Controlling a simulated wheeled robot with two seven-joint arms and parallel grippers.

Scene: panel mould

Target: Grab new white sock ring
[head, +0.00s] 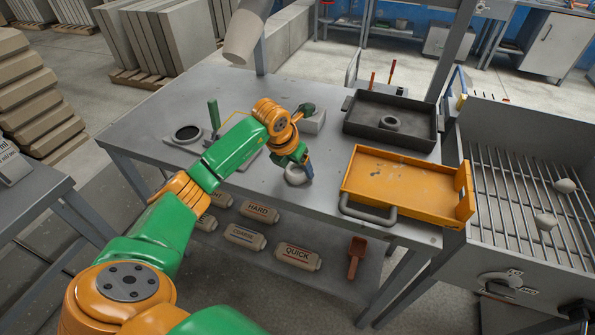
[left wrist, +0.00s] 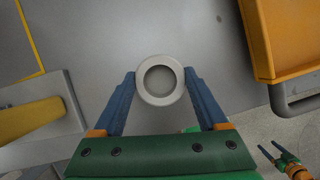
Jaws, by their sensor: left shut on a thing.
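The white sock ring (left wrist: 160,100) is a pale round ring with an open middle, seen from above in the left wrist view. My left gripper (left wrist: 160,82) is shut on it, with one blue finger touching each side. In the head view the ring (head: 296,175) shows as a small pale shape under my left gripper (head: 297,168), at the front part of the grey table. The fingers partly hide it there. My right gripper (left wrist: 275,154) shows small at the lower right of the left wrist view, its two fingers apart and empty.
An orange tray (head: 400,183) with a grey handle lies to the right of the ring. A barred rack (head: 525,200) stands at the right.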

